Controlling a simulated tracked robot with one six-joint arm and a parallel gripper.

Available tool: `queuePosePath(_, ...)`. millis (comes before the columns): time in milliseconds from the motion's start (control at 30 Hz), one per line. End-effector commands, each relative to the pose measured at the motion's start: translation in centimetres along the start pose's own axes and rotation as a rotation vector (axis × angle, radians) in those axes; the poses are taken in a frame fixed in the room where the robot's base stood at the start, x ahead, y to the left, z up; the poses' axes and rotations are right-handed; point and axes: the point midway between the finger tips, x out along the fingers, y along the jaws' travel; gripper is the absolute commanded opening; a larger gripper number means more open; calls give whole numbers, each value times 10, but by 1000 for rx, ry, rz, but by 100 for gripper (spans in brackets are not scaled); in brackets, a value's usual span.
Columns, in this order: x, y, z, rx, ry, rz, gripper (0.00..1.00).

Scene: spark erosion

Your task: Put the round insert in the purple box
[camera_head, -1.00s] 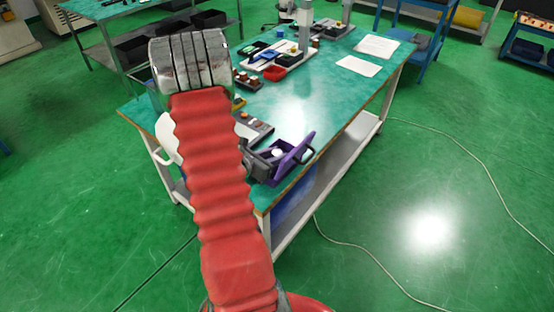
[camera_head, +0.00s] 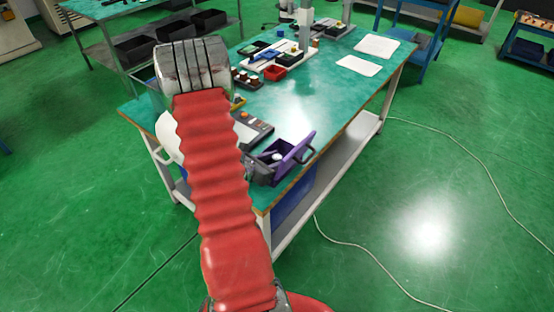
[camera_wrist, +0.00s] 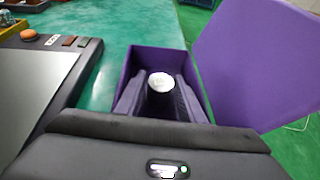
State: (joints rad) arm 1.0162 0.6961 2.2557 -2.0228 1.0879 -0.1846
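The purple box (camera_wrist: 146,60) stands with its lid (camera_wrist: 255,60) swung open to the right in the wrist view. In the head view the box and its raised lid (camera_head: 300,148) are at the near corner of the table. My gripper (camera_wrist: 161,97) is shut on the round insert (camera_wrist: 161,82), which has a white top and a dark body. The insert is upright between the fingers, within the outline of the box opening. Its lower end and the box floor are hidden. The insert's pale top also shows in the head view (camera_head: 277,157).
A grey device with buttons (camera_wrist: 50,70) lies left of the box. The green table (camera_head: 310,105) carries a red tray (camera_head: 275,73), several small parts and white sheets (camera_head: 359,66) farther back. The table's edge runs close by the box.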

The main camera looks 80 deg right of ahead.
Motion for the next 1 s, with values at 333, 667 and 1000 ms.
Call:
queuePosePath(333,-26,1,2,-1,0,3,35)
queuePosePath(667,-76,1,2,0,-1,3,35)
queuePosePath(1000,-115,1,2,0,0,2,35)
